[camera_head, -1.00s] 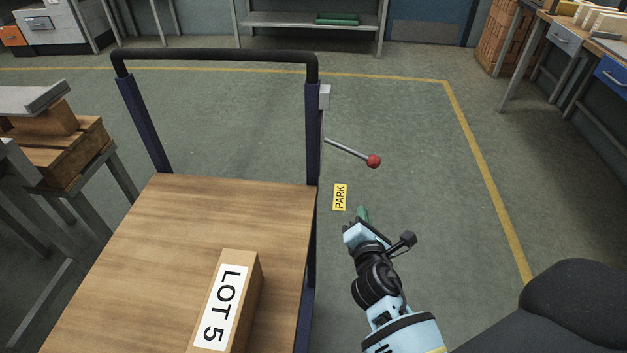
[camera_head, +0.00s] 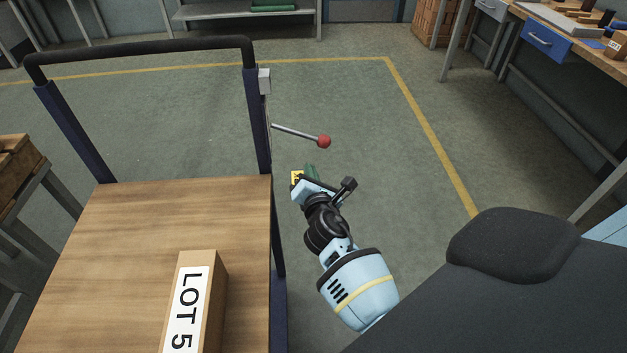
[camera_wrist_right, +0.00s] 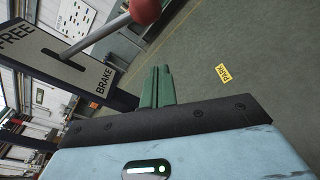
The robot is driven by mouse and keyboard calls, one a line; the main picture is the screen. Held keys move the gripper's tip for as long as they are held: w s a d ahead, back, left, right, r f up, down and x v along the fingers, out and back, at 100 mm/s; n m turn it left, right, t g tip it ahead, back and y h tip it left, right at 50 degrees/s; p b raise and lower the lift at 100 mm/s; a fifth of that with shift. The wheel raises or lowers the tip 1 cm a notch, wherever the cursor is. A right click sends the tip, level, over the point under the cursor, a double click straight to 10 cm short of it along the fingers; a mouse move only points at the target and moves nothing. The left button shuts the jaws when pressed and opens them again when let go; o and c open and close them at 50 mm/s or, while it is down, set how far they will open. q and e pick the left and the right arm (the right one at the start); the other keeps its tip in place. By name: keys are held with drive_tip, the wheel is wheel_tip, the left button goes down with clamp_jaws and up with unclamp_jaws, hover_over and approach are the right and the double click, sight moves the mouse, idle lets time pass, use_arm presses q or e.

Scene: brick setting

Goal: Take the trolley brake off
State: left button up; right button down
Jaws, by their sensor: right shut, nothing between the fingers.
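The trolley (camera_head: 140,220) has a wooden deck, dark blue posts and a black push bar. Its brake lever (camera_head: 295,131), a grey rod with a red ball, sticks out right from the right post. In the wrist view the lever (camera_wrist_right: 98,36) crosses a slotted plate (camera_wrist_right: 35,42) marked FREE and BRAKE; the rod's exact place in the slot is unclear. My right gripper (camera_head: 310,170) is shut and empty, just below the red ball in the head view. Its green fingers (camera_wrist_right: 157,87) are apart from the lever in the wrist view. My left gripper is not in view.
A box marked LOT 5 (camera_head: 195,305) lies on the deck. A yellow PARK label (camera_head: 296,178) is on the floor, partly hidden by my gripper. A workbench (camera_head: 580,45) stands at the right. The floor right of the lever is clear.

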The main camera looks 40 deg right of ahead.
sight(302, 133)
drive_tip(key=w+d+r+p, duration=0.1)
drive_tip(key=d, duration=0.1)
drive_tip(key=w+d+r+p, duration=0.1)
drive_tip(key=shift+w+d+r, duration=0.2)
drive_tip(key=shift+d+r, duration=0.1)
drive_tip(key=shift+d, duration=0.05)
idle(0.4)
